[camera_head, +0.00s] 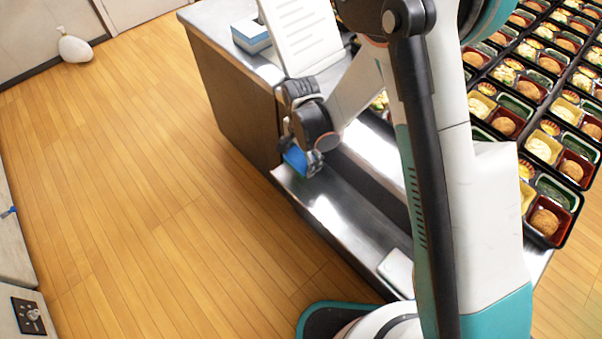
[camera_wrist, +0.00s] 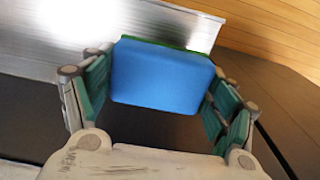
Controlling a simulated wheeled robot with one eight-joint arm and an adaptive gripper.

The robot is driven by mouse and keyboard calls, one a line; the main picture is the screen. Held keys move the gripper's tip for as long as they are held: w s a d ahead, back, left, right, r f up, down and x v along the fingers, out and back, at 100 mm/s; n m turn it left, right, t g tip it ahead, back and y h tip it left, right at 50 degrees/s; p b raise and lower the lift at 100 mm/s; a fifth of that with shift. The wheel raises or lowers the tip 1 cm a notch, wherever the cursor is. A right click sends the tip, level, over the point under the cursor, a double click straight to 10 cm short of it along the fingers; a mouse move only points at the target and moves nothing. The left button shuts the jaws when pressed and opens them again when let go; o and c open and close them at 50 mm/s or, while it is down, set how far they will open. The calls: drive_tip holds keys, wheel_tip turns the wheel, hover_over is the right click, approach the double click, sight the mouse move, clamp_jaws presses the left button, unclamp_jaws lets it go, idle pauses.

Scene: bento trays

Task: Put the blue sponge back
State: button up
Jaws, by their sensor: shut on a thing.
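The blue sponge (camera_wrist: 160,76) has a green layer along its far edge. In the wrist view it sits between the two fingers of my gripper (camera_wrist: 155,95), which is shut on it. In the head view the sponge (camera_head: 297,158) hangs under my gripper (camera_head: 303,160), over the left end of a low metal shelf (camera_head: 325,210) on the counter's side. The fingers hide part of the sponge there. I cannot tell whether the sponge touches the shelf.
A metal counter (camera_head: 215,18) stands above the shelf, with a blue and white box (camera_head: 250,37) and a white sheet with printed lines (camera_head: 300,35) on it. A white object (camera_head: 397,270) lies at the shelf's near end. Several bento trays (camera_head: 545,190) fill the right. Wooden floor lies left.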

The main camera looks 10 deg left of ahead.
sight(301, 157)
wheel_tip(301, 157, down, 7)
drive_tip(key=shift+r+b, duration=0.1)
drive_tip(key=shift+b, duration=1)
drive_tip(key=shift+r, duration=0.1)
drive_tip(key=o, duration=1)
wheel_tip(301, 157, up, 12)
drive_tip(key=p, duration=0.4)
drive_tip(key=shift+p, duration=0.3)
